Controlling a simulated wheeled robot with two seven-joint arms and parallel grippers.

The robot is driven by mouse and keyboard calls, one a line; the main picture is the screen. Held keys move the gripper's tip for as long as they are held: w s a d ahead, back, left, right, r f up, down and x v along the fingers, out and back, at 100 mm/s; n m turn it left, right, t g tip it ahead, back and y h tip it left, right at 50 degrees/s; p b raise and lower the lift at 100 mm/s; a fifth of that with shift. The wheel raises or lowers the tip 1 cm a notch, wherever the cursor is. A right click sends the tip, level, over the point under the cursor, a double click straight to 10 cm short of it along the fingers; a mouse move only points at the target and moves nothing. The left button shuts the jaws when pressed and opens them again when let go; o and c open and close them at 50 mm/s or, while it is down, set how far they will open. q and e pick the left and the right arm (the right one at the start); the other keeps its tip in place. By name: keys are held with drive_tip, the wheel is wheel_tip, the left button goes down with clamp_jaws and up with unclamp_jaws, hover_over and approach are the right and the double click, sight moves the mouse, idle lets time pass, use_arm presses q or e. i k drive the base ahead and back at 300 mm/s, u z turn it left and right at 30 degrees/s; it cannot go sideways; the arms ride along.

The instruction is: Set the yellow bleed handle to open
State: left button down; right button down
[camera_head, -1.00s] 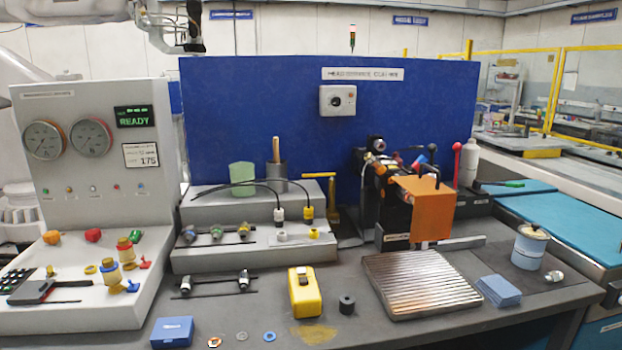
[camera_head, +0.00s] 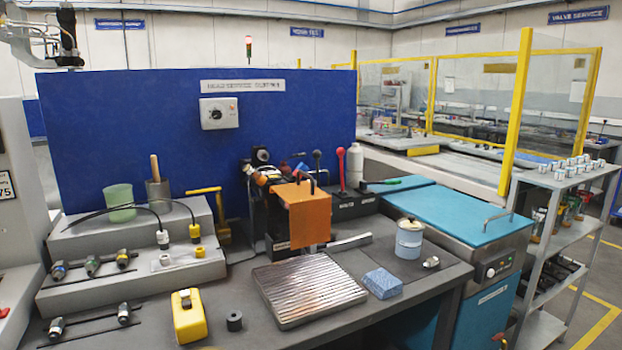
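A yellow T-shaped handle (camera_head: 221,212) stands at the foot of the blue panel (camera_head: 150,130), between the grey stepped stand and the dark valve assembly (camera_head: 260,200). Its crossbar points left from the top of the upright. I cannot tell whether this is the bleed handle, or whether its position means open or shut. An orange plate (camera_head: 303,215) covers part of the assembly. A black-knobbed lever and a red-knobbed lever (camera_head: 340,165) stand to its right.
The grey stand (camera_head: 130,272) holds fittings, a green cup (camera_head: 120,202) and cables. A ribbed metal tray (camera_head: 308,288), yellow box (camera_head: 187,316), blue cloths (camera_head: 383,283) and lidded can (camera_head: 409,239) sit on the bench. A teal-topped cabinet (camera_head: 455,225) and shelf rack (camera_head: 560,230) are at right.

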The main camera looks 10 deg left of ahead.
sight(219, 189)
drive_tip(key=z, duration=0.4)
drive_tip(key=i, duration=1.1)
drive_tip(key=u, duration=1.75)
